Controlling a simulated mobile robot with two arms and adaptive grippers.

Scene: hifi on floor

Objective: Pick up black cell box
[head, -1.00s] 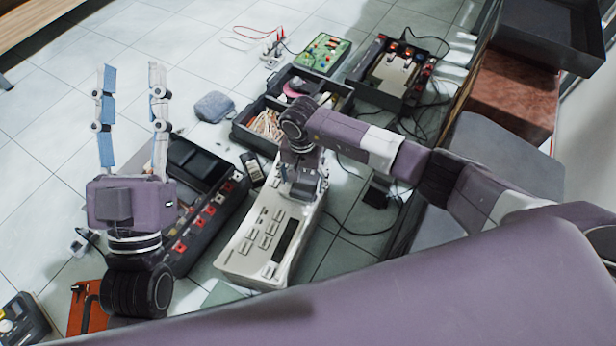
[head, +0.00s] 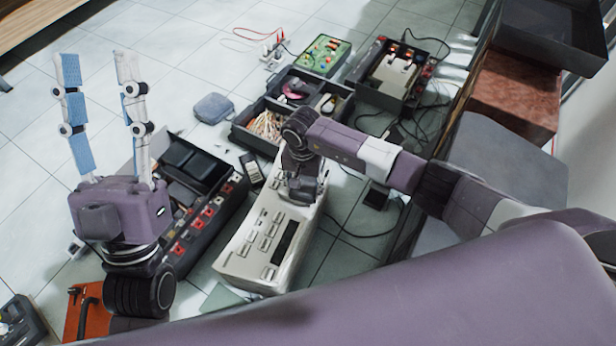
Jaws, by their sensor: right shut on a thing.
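A long black box (head: 232,196) with red and white squares along its side lies on the floor left of centre. Black block-like pieces sit in its open top. I cannot tell for sure that it is the black cell box. My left gripper (head: 97,57) is open and empty, with its fingers upright, left of this box. My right gripper (head: 303,192) is at the far end of a beige push-button device (head: 262,235) and shut on it. The fingertips are mostly hidden by my wrist.
A black divided tray (head: 243,139) holds wires. A black case (head: 372,98), a green circuit board (head: 322,54) and a grey pouch (head: 213,108) lie behind. Cables (head: 375,232) run over the floor at right. The tiles at upper left (head: 150,50) are clear.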

